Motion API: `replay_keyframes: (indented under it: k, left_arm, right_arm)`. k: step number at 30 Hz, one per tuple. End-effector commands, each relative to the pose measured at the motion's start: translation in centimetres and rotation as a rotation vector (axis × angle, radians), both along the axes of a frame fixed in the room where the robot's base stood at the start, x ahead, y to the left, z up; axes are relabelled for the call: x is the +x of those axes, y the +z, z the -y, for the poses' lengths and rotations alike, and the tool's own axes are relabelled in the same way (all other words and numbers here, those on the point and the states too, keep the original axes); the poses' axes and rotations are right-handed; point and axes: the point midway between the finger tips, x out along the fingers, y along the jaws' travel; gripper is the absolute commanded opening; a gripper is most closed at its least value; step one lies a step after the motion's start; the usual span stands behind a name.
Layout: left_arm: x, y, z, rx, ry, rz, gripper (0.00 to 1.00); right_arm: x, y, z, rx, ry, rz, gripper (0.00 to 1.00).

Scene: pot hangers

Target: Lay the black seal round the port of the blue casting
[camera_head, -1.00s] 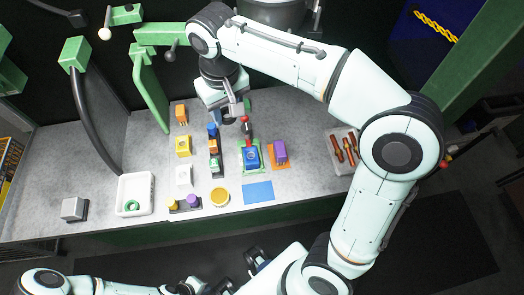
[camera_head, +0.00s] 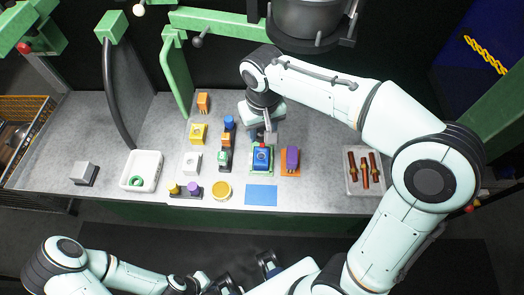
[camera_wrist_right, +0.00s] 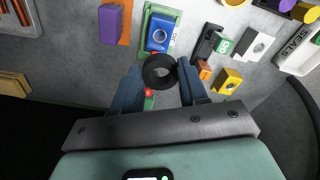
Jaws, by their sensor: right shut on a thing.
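The blue casting (camera_head: 261,159) sits on a green-edged base near the middle of the bench. It also shows in the right wrist view (camera_wrist_right: 157,42), with its pale round port facing up. My right gripper (camera_wrist_right: 161,76) is shut on the black seal (camera_wrist_right: 147,72), a thick dark ring between its blue fingertips. The ring overlaps the casting's near edge in that view, apart from the port; its height above the casting is unclear. In the head view my right gripper (camera_head: 263,138) is just behind the casting. My left gripper (camera_head: 200,284) is low in the head view, its fingers unclear.
A purple block (camera_head: 291,158) on an orange base stands close right of the casting. A green-and-black holder (camera_head: 223,158) stands left. A blue mat (camera_head: 261,195) lies in front. A white tray (camera_head: 131,184) holds a green ring. A red knob (camera_wrist_right: 148,93) shows near the fingers.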

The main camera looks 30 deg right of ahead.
Motion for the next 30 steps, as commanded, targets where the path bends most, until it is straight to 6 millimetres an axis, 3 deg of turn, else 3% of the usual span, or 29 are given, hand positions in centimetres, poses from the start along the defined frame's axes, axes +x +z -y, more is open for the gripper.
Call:
replay_keyframes:
  k: [1,4,11,18,30]
  left_arm:
    - [-0.2,-0.4,0.0,0.0,0.0,-0.002,0.0]
    - [-0.3,-0.7,0.0,0.0,0.0,-0.003,0.0]
    - [-0.4,-1.0,0.0,0.0,0.0,-0.004,0.0]
    - [-0.6,-1.5,0.0,0.0,0.0,-0.007,0.0]
    - [-0.6,-1.7,0.0,0.0,0.0,-0.008,0.0]
  right_arm:
    - [-0.1,-1.6,0.0,-0.001,0.0,-0.006,0.15]
    - [-0.1,-3.7,0.0,0.0,0.001,-0.005,0.15]
    - [0.0,-5.9,0.0,-0.001,0.0,-0.001,0.15]
    - [0.0,-9.3,0.0,-0.002,-0.001,-0.003,0.15]
    - [0.0,-10.0,0.0,0.0,0.0,0.0,0.15]
